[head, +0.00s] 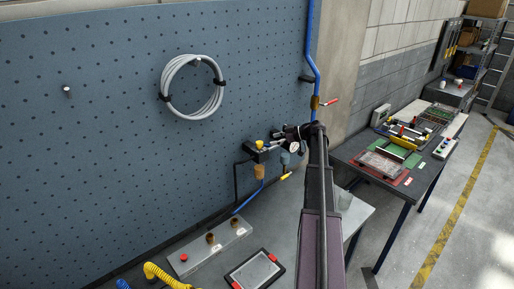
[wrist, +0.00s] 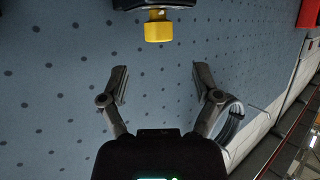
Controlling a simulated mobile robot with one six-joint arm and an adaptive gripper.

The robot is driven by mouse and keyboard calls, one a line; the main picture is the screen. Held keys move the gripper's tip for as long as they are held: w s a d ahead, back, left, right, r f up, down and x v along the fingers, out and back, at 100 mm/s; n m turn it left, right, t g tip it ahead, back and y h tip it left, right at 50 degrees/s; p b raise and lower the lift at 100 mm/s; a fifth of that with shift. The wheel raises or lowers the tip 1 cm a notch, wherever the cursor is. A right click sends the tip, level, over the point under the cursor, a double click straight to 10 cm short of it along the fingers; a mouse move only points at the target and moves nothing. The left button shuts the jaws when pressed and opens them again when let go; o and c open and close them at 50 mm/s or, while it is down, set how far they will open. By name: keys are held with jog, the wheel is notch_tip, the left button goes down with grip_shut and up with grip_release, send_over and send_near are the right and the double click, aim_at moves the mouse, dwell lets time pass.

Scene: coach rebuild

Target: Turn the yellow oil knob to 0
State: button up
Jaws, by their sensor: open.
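The yellow oil knob (head: 260,144) sits on top of a black unit on the pegboard wall in the head view. In the wrist view the yellow knob (wrist: 158,29) is at the top middle, below a black body. My gripper (wrist: 161,72) is open and empty, its two fingers spread wide. The knob lies beyond the fingertips, apart from them and roughly centred between them. In the head view my gripper (head: 280,137) is just right of the knob, small and partly mixed with the fittings behind. No scale or number on the knob can be read.
A round gauge (head: 294,147) and an amber bowl (head: 259,171) are close to the knob. A blue pipe (head: 312,50) with a red-handled valve (head: 328,101) runs down the wall. A coiled grey hose (head: 193,88) hangs at left. A bench (head: 350,215) lies below.

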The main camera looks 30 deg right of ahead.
aim_at(261, 142)
jog(key=b+x, duration=0.2)
jog(key=x, duration=0.5)
jog(key=shift+w+a+f, duration=0.1)
